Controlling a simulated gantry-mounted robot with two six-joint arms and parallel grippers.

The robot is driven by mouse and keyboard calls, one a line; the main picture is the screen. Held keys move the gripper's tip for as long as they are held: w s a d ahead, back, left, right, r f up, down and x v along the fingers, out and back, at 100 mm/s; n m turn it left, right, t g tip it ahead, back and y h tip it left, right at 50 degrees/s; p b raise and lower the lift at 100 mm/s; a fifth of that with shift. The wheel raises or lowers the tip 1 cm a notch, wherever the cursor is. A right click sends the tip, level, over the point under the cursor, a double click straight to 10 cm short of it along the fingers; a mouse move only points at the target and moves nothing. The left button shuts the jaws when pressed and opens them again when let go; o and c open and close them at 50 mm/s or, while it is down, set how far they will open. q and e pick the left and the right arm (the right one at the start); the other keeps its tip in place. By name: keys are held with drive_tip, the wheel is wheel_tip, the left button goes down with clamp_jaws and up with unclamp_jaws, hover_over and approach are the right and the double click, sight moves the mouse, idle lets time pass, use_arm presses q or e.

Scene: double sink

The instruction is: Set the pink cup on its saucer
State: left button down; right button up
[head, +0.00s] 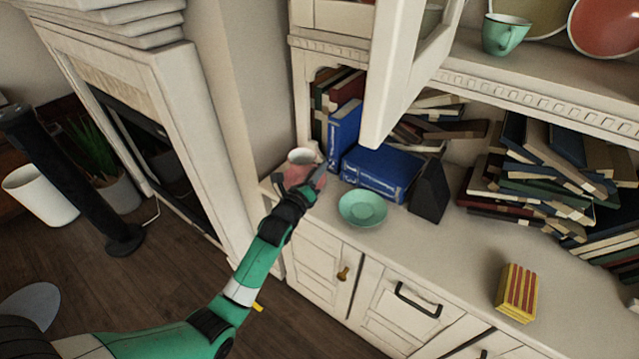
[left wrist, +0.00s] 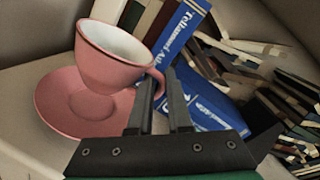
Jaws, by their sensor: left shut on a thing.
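The pink cup (left wrist: 108,62), white inside, appears tilted in the left wrist view, with its handle toward my fingers. My left gripper (left wrist: 160,97) is shut on the cup's handle. The pink saucer (left wrist: 62,112) lies on the counter below and to the left of the cup, partly covered by it in the picture. I cannot tell whether the cup touches the saucer. In the head view, the cup (head: 301,156) is at the counter's left end, with my left gripper (head: 312,184) at its lower right. My right gripper is not in view.
A green saucer (head: 362,208) lies to the right on the counter. Blue books (head: 382,172) stand and lie behind. A dark wedge-shaped object (head: 430,190) stands beside them. An open cabinet door (head: 405,75) hangs above. A green cup (head: 504,34) sits on the upper shelf.

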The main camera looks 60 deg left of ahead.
sight(320, 187)
use_arm(q)
drive_tip(key=f+b, duration=0.3)
drive_tip(key=f, duration=0.1)
drive_tip(key=shift+w+a, duration=0.1)
drive_tip(key=shift+w, duration=0.15)
drive_tip(key=shift+s+r, duration=0.1)
drive_tip(key=shift+r, duration=0.15)
drive_tip(key=shift+f, duration=0.3)
drive_tip(key=c, duration=0.8)
unclamp_jaws()
drive_tip(key=shift+c, duration=0.2)
